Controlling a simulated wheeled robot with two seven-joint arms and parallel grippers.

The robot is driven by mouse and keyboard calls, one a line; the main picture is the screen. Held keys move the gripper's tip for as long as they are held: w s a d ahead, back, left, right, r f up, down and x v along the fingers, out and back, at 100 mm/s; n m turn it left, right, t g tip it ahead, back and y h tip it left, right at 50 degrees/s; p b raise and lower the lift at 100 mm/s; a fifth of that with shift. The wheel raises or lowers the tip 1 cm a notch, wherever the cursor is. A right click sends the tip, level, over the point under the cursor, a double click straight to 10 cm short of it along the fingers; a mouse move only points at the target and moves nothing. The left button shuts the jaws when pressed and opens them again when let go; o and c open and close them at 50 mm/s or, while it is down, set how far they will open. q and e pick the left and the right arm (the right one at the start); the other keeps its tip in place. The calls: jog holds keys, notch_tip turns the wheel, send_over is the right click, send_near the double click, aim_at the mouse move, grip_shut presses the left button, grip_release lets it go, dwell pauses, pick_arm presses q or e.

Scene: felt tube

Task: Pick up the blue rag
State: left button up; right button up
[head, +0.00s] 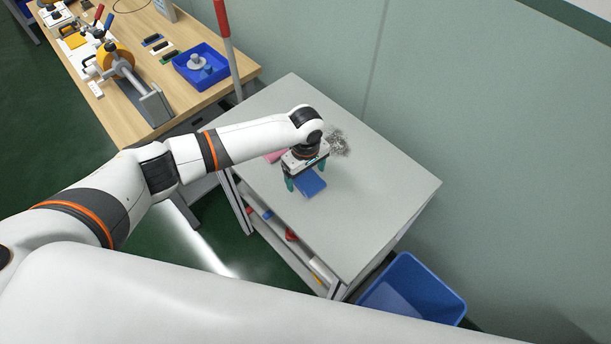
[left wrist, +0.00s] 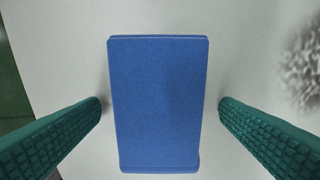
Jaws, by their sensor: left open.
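The blue rag (head: 311,184) is a folded rectangle lying flat on the grey cart top (head: 380,190). It fills the middle of the left wrist view (left wrist: 158,100). My left gripper (head: 306,186) is open above the rag. Its two green fingers stand on either side of the rag (left wrist: 160,103), with a gap on each side and no contact seen. My right gripper is not in view.
A blue bin (head: 415,290) stands below right. A wooden bench (head: 190,95) with tools and a blue tray (head: 202,67) is at upper left.

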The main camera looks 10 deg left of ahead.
aim_at(305, 175)
pick_arm(q)
jog(key=c, duration=1.1)
jog(key=shift+o, duration=0.2)
notch_tip(305, 175, up, 10)
jog(key=b, duration=0.1)
